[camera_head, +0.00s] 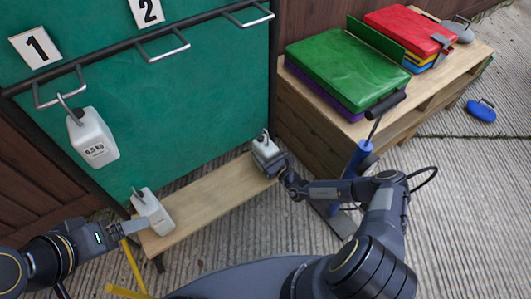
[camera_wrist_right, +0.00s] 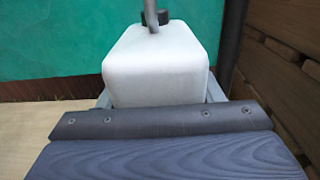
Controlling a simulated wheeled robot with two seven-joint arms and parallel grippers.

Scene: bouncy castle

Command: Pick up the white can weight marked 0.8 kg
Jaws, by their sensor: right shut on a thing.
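A white can weight (camera_head: 265,151) with a dark cap and metal hook is at the right end of the low wooden bench. My right gripper (camera_head: 276,161) is shut on it; the right wrist view shows the can (camera_wrist_right: 155,75) upright between the fingers. No marking shows on its visible faces. A second white can weight (camera_head: 154,214) is at the bench's left end, with my left gripper (camera_head: 132,227) beside it; its jaws are too unclear to tell. A third white can weight (camera_head: 94,138) hangs from the hook rail under sign 1, its small label hard to read.
The green board (camera_head: 160,100) with metal hooks stands behind the bench (camera_head: 205,198). A wooden pallet stack (camera_head: 310,112) with folded green (camera_head: 345,65) and red (camera_head: 408,30) sheets is at right. A blue pump (camera_head: 358,157) stands near my right arm.

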